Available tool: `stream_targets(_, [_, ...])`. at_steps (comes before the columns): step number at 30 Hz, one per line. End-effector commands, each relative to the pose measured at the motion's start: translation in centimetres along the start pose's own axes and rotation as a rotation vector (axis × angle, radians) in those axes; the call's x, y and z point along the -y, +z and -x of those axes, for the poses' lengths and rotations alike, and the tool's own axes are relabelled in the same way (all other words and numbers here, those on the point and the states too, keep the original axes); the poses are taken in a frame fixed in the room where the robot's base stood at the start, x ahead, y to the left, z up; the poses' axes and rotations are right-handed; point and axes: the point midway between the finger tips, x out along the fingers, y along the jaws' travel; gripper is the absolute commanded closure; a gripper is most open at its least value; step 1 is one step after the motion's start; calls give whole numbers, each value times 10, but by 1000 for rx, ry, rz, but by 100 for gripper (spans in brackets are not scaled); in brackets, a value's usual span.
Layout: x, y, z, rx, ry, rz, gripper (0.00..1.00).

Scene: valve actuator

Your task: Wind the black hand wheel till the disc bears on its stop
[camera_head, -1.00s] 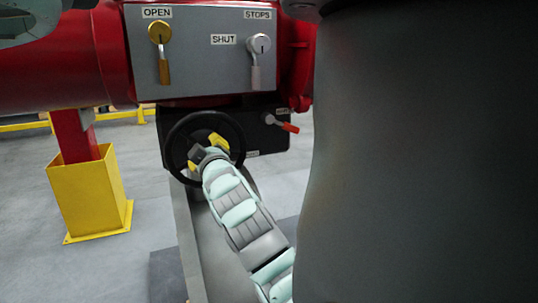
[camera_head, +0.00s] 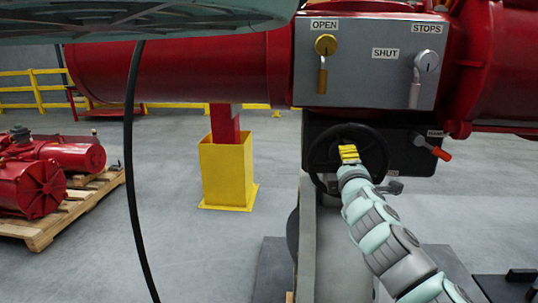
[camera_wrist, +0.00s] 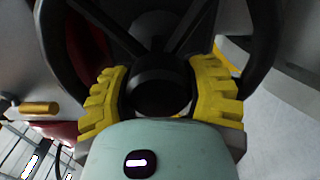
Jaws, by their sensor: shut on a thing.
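The black hand wheel (camera_head: 314,158) stands upright on the front of a dark housing under the red actuator. My gripper (camera_head: 349,154) is at the wheel's centre, with my arm reaching up from the lower right. In the wrist view, the yellow fingers of my gripper (camera_wrist: 163,78) lie on both sides of the wheel's round black hub and are shut on it. Spokes and the rim of the hand wheel (camera_wrist: 266,45) show beyond the fingers. I cannot make out the disc or its stop in either view.
Above the wheel is a grey panel (camera_head: 385,85) labelled OPEN, SHUT and STOPS, with a brass lever (camera_head: 324,65) and a silver lever (camera_head: 417,80). A red-handled lever (camera_head: 432,147) is right of the wheel.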

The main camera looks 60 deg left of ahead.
Motion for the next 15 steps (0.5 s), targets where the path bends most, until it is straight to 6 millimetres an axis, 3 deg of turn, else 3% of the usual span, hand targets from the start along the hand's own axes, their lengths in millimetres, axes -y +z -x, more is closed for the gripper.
stream_targets(15, [-2,-2,0,-3,7,214,94])
